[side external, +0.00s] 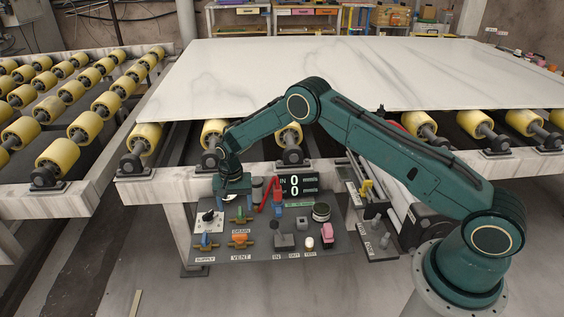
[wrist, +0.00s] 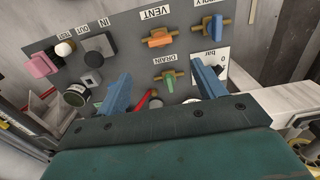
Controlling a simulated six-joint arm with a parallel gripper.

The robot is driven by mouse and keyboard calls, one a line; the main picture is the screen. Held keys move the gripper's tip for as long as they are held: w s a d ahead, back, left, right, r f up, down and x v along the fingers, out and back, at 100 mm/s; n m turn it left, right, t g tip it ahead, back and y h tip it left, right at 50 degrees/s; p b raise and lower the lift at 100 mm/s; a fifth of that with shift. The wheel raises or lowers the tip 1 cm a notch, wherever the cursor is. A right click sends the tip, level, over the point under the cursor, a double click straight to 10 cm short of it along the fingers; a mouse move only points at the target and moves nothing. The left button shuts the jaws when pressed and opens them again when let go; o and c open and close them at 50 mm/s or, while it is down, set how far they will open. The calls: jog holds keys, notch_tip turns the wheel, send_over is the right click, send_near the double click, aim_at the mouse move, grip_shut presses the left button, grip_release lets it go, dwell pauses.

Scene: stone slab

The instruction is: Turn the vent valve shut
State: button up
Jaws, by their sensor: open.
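The vent valve (side external: 239,239) has an orange handle on a short brass pipe, above the VENT label on the grey control panel. In the wrist view the valve (wrist: 158,39) is upside down near the top centre, and its handle looks to lie roughly along the pipe. My gripper (side external: 235,207) hangs over the upper left of the panel, above and behind the vent valve. In the wrist view its two blue fingers (wrist: 161,69) are spread wide with nothing between them that they touch. The vent valve is beyond the fingertips, apart from them.
The green drain valve (side external: 240,215) is close behind the vent valve, and the blue supply valve (side external: 206,241) is at its left. A gauge (side external: 208,221), red lever (side external: 273,195), joystick (side external: 284,239) and display (side external: 299,185) share the panel (side external: 262,255). A marble slab (side external: 300,75) lies behind.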

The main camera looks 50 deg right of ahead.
aim_at(240, 235)
jog(key=shift+f, duration=0.15)
jog(key=shift+f, duration=6.75)
jog(key=shift+c, duration=0.2)
jog(key=c, duration=1)
